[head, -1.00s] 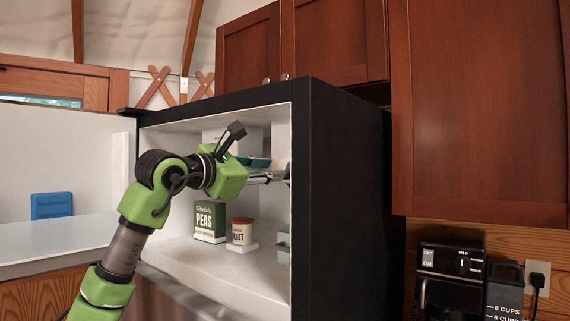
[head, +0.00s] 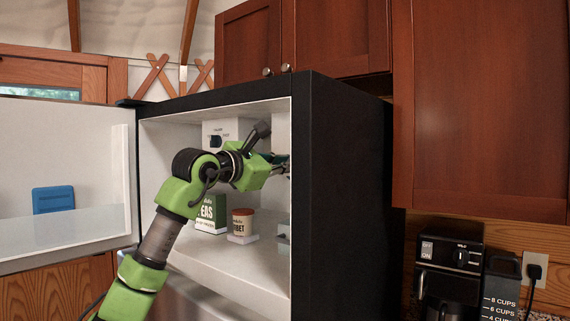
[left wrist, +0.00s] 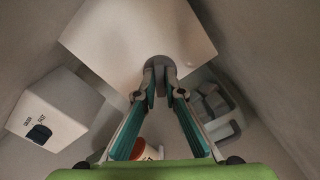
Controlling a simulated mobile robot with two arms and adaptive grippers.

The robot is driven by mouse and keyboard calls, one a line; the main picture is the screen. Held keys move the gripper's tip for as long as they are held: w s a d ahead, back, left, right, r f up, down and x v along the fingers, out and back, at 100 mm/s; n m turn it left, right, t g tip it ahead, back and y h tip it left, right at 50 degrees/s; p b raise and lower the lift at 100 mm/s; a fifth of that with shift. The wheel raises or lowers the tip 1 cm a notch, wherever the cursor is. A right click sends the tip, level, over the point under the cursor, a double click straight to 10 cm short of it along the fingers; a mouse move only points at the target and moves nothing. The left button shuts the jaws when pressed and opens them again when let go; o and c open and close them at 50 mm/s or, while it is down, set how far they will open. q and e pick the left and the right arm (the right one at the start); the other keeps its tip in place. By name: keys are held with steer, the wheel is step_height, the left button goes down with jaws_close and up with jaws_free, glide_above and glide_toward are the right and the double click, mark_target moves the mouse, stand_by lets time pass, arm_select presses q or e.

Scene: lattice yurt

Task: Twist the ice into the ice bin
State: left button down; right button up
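In the left wrist view, my left gripper (left wrist: 160,80) has its two fingertips close together at a dark round knob (left wrist: 160,62) on the edge of a white panel (left wrist: 135,35). The fingers look shut on the knob, though its gripped part is mostly hidden between them. In the head view, my left gripper (head: 284,165) is inside the open freezer, pointing at its right wall; its tips are largely hidden. The ice bin (head: 284,235) stands low at the right, cut off by the freezer's edge. The left wrist view shows the bin (left wrist: 238,128) holding several grey cubes. My right gripper is out of view.
A white box with a dark switch (head: 215,141) is at the back of the freezer. A green peas box (head: 212,212) and a sorbet tub (head: 242,222) stand below my arm. The open door (head: 90,160) is at the left. The front freezer floor (head: 240,268) is clear.

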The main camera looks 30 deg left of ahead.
arm_select(q)
steer(key=shift+n, duration=0.3)
steer(key=n, duration=0.8)
steer(key=n+b, duration=0.1)
steer(key=n, duration=0.7)
steer(key=n+b, duration=0.1)
steer(key=n, duration=0.7)
steer(key=shift+a+f, duration=0.1)
steer(key=shift+a, duration=0.25)
steer(key=shift+n, duration=0.3)
steer(key=c, duration=2.1)
jaws_free()
steer(key=shift+c, duration=0.2)
steer(key=shift+s, duration=0.1)
steer(key=s+a, duration=0.1)
steer(key=s, duration=1)
steer(key=shift+s, duration=0.4)
